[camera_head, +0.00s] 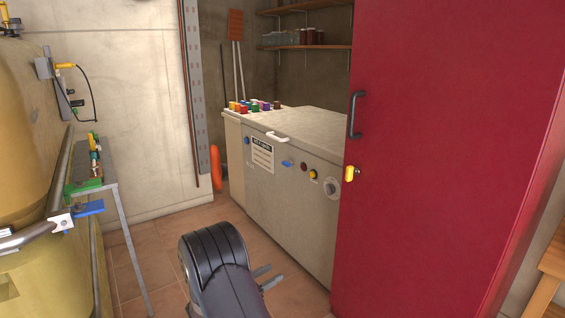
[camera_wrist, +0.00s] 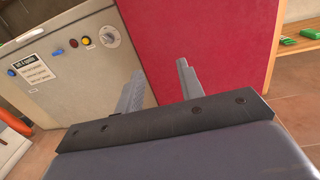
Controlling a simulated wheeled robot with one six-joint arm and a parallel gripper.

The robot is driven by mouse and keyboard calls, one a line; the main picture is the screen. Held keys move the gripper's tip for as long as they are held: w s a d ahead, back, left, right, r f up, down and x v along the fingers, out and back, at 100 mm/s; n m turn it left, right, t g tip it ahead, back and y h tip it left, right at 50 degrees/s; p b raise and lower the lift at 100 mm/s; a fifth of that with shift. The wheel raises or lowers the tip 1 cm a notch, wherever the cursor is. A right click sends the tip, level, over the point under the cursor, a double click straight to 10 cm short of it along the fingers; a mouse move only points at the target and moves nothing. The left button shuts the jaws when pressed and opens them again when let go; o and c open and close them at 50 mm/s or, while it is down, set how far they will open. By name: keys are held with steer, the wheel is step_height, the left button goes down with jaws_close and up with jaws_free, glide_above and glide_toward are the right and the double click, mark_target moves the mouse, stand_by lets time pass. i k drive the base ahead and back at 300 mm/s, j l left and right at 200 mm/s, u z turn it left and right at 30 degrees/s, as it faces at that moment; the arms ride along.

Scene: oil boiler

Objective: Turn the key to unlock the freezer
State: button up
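The freezer (camera_head: 285,215) is a pale chest with a white lid handle (camera_head: 277,137), and it stands partly behind a red door (camera_head: 450,150). A small blue piece (camera_head: 287,163), which may be the key, sticks out of its front between a printed sign (camera_head: 262,155) and a red button. My gripper (camera_head: 268,277) is low in front of the freezer, apart from it. In the wrist view its two fingers (camera_wrist: 160,85) are spread with nothing between them. The freezer front (camera_wrist: 70,85) shows at the left there.
A yellow button (camera_head: 313,174) and a round dial (camera_head: 330,188) are on the freezer front. The red door, with a black handle (camera_head: 355,114), blocks the right side. A metal-legged stand (camera_head: 125,225) is at the left. Tiled floor is clear before the freezer.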

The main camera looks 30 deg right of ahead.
mark_target(288, 164)
steer(key=i+l, duration=0.4)
steer(key=i, duration=0.15)
steer(key=i+l, duration=0.45)
steer(key=i+l+z, duration=0.1)
steer(key=i+l, duration=0.3)
steer(key=i, duration=0.25)
steer(key=i+l, duration=0.35)
steer(key=i, duration=0.25)
